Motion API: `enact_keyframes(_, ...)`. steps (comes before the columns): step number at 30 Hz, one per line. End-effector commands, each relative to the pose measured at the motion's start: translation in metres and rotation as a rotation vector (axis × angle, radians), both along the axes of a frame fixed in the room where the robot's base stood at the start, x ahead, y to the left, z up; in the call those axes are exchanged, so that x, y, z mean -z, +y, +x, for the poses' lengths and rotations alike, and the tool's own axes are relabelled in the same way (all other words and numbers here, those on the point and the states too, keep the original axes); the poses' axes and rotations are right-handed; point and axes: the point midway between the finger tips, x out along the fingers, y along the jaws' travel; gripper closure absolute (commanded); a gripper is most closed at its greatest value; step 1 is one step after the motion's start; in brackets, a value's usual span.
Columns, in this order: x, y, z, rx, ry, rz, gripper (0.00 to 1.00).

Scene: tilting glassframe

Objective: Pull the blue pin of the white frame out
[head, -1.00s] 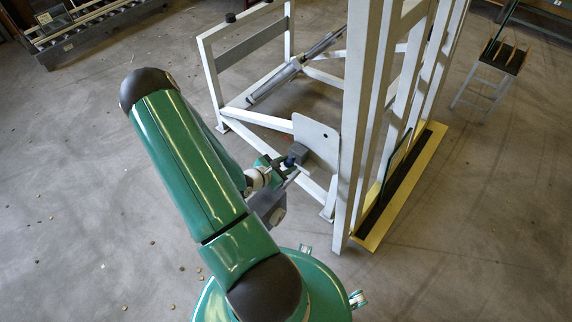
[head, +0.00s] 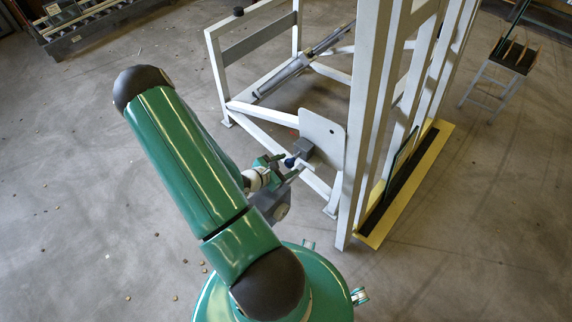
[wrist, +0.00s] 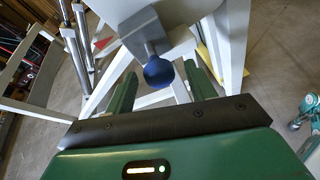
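The white frame (head: 355,130) stands ahead and right of my arm in the head view. A pale plate (head: 322,138) and a grey block (head: 302,147) sit on its lower near side. The blue pin's round knob (head: 290,161) sticks out of this block towards my gripper (head: 286,166). In the wrist view the blue knob (wrist: 158,72) lies at the fingertips, between the two green fingers, with gaps on both sides. A short grey piece (wrist: 152,47) joins it to the block. My gripper is open and holds nothing. How deep the pin sits is hidden.
A yellow base strip (head: 405,185) with a dark slot runs along the frame's right side. A grey cylinder (head: 290,72) slants inside the frame. A small rack (head: 505,65) stands at right, a roller conveyor (head: 85,25) at upper left. The floor at left is mostly clear, with small bits scattered.

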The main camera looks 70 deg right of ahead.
Motion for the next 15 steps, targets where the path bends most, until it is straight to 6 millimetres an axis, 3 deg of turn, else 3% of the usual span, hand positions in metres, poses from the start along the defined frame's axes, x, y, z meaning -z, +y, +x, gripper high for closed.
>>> enact_keyframes(8, -0.004, 0.006, 0.005, -0.001, -0.001, -0.001, 0.45)
enact_keyframes(15, -0.020, 0.042, 0.026, -0.004, -0.003, 0.000, 0.45)
